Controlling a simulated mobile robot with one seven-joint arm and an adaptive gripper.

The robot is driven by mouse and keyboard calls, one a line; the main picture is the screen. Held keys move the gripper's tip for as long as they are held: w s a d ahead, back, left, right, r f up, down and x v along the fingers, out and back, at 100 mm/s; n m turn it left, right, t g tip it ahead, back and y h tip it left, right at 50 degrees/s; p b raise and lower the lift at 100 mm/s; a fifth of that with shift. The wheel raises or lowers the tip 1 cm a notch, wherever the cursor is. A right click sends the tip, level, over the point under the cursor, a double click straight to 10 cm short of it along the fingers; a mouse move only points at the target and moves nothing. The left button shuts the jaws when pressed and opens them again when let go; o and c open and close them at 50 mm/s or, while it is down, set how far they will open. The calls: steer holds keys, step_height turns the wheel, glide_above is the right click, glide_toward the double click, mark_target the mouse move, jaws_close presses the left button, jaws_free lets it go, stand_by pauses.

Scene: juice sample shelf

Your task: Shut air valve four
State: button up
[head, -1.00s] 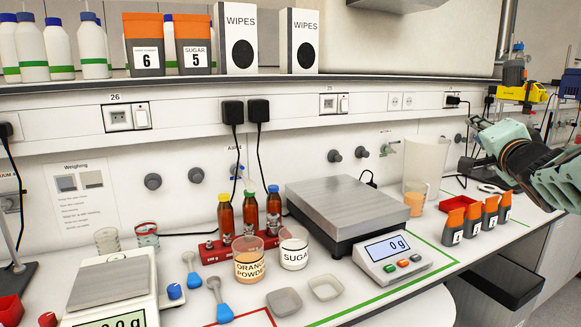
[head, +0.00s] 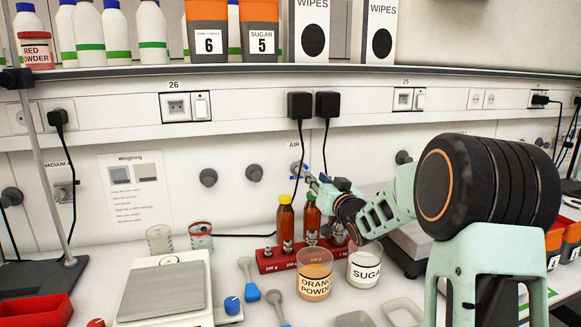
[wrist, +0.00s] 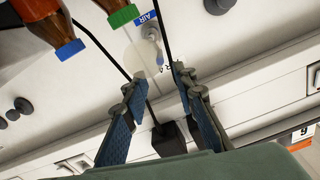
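The air valve is a small grey tap in the wrist view (wrist: 151,33), on the white wall panel beside a blue AIR label (wrist: 147,17). A small blue part shows at its end; I cannot read a number or tell the handle's setting. In the head view my gripper (head: 314,180) is above the brown bottles.
Black cables (head: 302,150) hang from two plugs in front of the wall near the valve. Brown bottles (head: 285,218) in a red rack, the orange powder beaker (head: 314,276) and the sugar beaker (head: 364,268) stand below my gripper. Grey wall knobs (head: 208,177) sit left.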

mark_target(305, 167)
steer(key=w, duration=0.3)
steer(key=w+a, duration=0.1)
steer(key=w, duration=0.3)
steer(key=w+a+p, duration=0.1)
steer(key=w, duration=0.2)
steer(key=shift+w, duration=0.15)
steer(key=shift+c, duration=0.4)
jaws_close()
